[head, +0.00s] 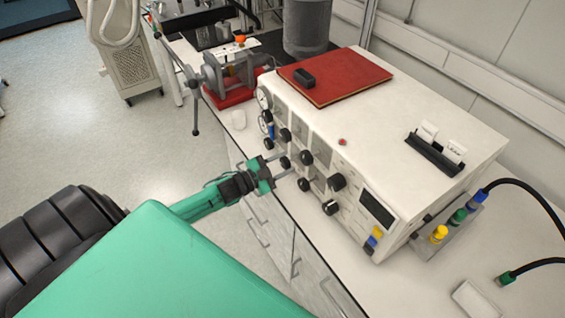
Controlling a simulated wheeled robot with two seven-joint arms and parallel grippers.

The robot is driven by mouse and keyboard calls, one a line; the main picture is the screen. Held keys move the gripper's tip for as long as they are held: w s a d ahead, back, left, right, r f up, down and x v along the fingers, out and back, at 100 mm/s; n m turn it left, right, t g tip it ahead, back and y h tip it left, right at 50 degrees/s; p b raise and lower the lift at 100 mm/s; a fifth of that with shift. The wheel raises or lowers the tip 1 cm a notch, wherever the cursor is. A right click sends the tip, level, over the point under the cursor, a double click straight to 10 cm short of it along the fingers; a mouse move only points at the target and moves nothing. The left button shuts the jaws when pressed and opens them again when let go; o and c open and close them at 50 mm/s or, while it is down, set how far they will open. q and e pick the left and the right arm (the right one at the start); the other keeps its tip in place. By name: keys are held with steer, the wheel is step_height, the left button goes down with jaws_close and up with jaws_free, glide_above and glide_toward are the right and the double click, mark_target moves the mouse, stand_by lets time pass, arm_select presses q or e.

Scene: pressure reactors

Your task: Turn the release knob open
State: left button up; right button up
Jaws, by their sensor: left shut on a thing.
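A white instrument box (430,100) stands on the bench, with several black knobs on its front panel. I cannot read any label that marks the release knob. My left gripper (284,164) reaches the front panel from the left, its two fingers around a small black knob (286,162) in the lower row. It is shut on this knob. The fingers partly hide the knob, so its turn angle cannot be told. My right gripper is not in view.
Other black knobs (305,157) sit close around the gripper, with gauges (264,98) at the panel's far end. A red board (340,74) lies on the box. A red-based clamp device (232,92) stands behind. Cabinet drawers (300,262) are below.

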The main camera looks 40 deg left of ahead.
arm_select(q)
steer(key=shift+n, duration=0.6)
steer(key=o, duration=1)
steer(key=shift+c, duration=0.2)
steer(key=shift+s+a+f, duration=0.15)
steer(key=shift+s+a, duration=0.05)
steer(key=shift+s, duration=0.3)
steer(key=b+v, duration=0.3)
steer(key=v, duration=0.9)
steer(key=shift+s, duration=0.35)
steer(key=shift+a, duration=0.1)
